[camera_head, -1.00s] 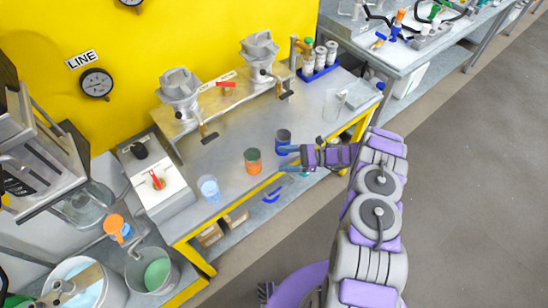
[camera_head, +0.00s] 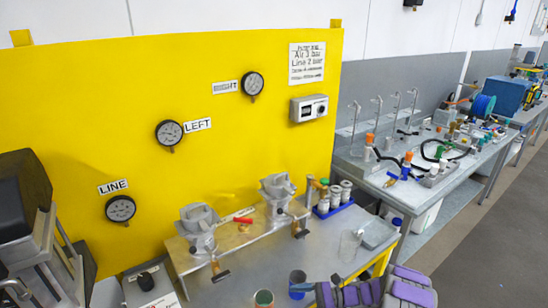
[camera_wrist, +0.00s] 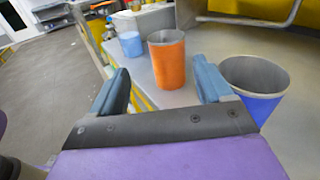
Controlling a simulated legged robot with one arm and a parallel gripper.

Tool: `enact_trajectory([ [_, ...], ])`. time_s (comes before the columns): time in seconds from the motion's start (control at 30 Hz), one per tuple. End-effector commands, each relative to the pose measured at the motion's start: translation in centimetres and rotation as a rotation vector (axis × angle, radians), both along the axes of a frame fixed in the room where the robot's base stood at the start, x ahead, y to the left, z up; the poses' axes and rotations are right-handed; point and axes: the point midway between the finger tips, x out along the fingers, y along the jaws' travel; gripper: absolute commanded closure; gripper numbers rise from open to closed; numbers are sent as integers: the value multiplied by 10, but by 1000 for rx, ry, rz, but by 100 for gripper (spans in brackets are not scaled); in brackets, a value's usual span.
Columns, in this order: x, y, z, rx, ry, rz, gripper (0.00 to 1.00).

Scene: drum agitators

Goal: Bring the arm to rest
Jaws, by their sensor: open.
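My gripper (camera_wrist: 158,85) is open and empty, its two blue fingers spread apart in the wrist view. In the head view my purple and grey arm reaches in from the bottom edge, with the gripper (camera_head: 308,290) low over the table front. A blue cup (camera_wrist: 255,88) stands just right of the right finger in the wrist view; the head view shows it (camera_head: 297,283) beside the gripper. An orange cup (camera_wrist: 168,62) stands beyond the gap between the fingers, and its top shows in the head view (camera_head: 263,299). I cannot tell if a finger touches the blue cup.
Two grey agitators (camera_head: 200,230) (camera_head: 278,195) stand on a raised plate. A clear beaker (camera_head: 349,245) and a blue rack of vials (camera_head: 335,205) are right of them. The yellow panel (camera_head: 90,150) rises behind; open floor lies right.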

Motion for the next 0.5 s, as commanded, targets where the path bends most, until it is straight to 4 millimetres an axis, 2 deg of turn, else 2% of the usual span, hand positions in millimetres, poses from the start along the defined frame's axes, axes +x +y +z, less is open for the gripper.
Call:
enact_trajectory([
  [0.27, -17, 23, 64, -87, -97, 132, 21],
  [0.5, -48, 40, 119, -192, -202, 272, 21],
])
